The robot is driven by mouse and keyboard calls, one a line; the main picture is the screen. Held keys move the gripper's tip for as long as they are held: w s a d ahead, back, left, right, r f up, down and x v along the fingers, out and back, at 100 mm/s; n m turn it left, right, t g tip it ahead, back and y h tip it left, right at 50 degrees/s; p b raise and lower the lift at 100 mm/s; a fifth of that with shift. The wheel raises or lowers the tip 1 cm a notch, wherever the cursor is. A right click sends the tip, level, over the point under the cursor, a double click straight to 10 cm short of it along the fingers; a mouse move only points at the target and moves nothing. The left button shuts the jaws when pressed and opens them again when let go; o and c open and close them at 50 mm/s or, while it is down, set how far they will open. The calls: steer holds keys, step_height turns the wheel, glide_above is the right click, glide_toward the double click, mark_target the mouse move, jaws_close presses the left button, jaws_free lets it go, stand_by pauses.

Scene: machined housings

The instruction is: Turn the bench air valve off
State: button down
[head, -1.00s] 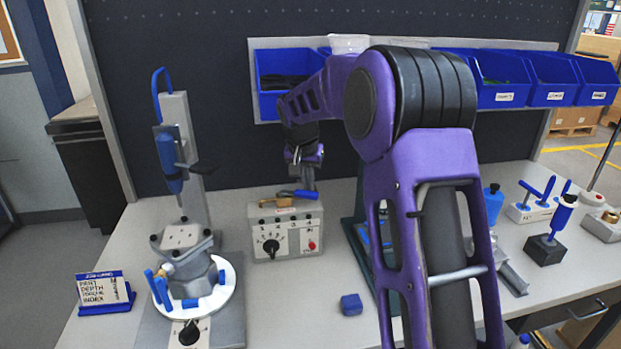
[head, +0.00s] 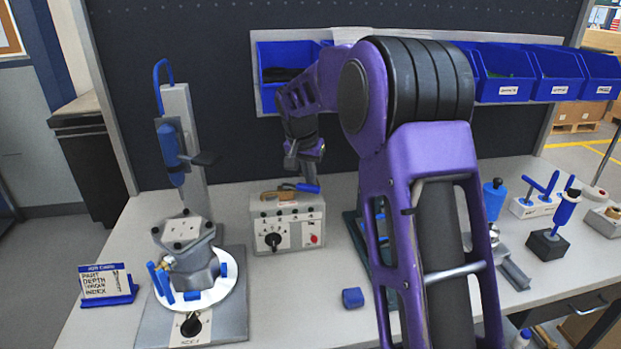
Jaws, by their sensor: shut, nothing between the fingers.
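What looks like the bench air valve has a brass-coloured body (head: 273,196) and a blue-tipped lever (head: 306,188). It shows just above the top edge of the grey control box; I cannot tell whether it sits on the box or behind it. The lever points to the right, roughly level. My gripper (head: 309,179) points down at the lever's blue end, shut and empty. Its fingertips are small and partly hidden, so I cannot tell whether they touch the lever.
The grey control box (head: 289,226) has a black knob and a red button. A fixture on a white round plate (head: 214,298) stands at left, beside a job card (head: 106,284). A small blue block (head: 352,298) lies in front. Blue bins (head: 503,72) hang behind. My arm hides the bench's middle.

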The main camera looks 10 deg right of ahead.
steer(key=shift+s+a, duration=0.1)
steer(key=m, duration=0.1)
steer(key=s+m+b, duration=0.1)
steer(key=shift+s+a+m+g+h, duration=0.1)
steer(key=shift+a+m+g+h, duration=0.2)
steer(key=shift+a+h, duration=0.1)
steer(key=shift+s+a+m+g+h, duration=0.15)
steer(key=shift+s+a+m+g, duration=0.1)
steer(key=shift+s+a+m, duration=0.4)
steer(key=shift+s+a+m+g+h, duration=0.1)
steer(key=shift+s+a+m+g, duration=0.15)
steer(key=shift+a+m, duration=0.5)
steer(key=shift+s+a+m+g+h, duration=0.25)
steer(key=shift+s+m, duration=0.25)
steer(key=shift+m, duration=0.5)
steer(key=shift+a, duration=0.15)
